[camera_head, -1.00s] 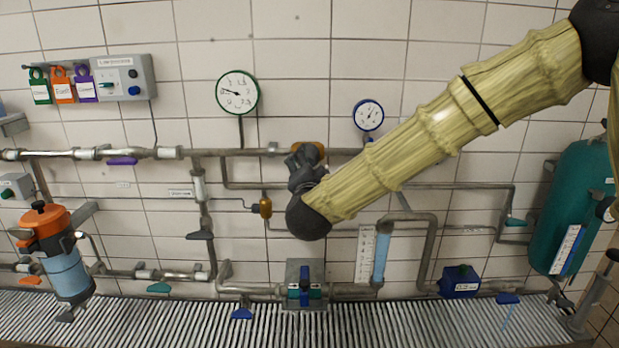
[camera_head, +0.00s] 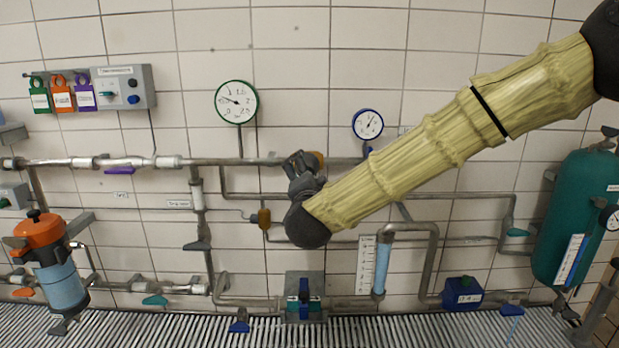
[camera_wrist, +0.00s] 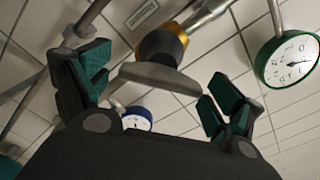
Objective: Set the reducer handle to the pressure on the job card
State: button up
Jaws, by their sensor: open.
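My gripper (camera_wrist: 160,88) is open, one green-padded finger on each side of the handle. I see no grip on it. In the head view my gripper (camera_head: 301,163) is in front of the upper pipe and hides most of the reducer (camera_head: 318,158). The green-rimmed gauge (camera_head: 236,102) hangs upper left of the gripper and also shows in the wrist view (camera_wrist: 288,60). No job card can be made out.
A blue-rimmed gauge (camera_head: 368,124) is right of the reducer, near my arm. A grey control box (camera_head: 124,87) with hanging tags is at upper left. An orange-topped canister (camera_head: 50,260) stands left, a teal tank (camera_head: 575,220) right. Pipes line the wall.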

jog(key=s, duration=1.2)
dwell(2.2)
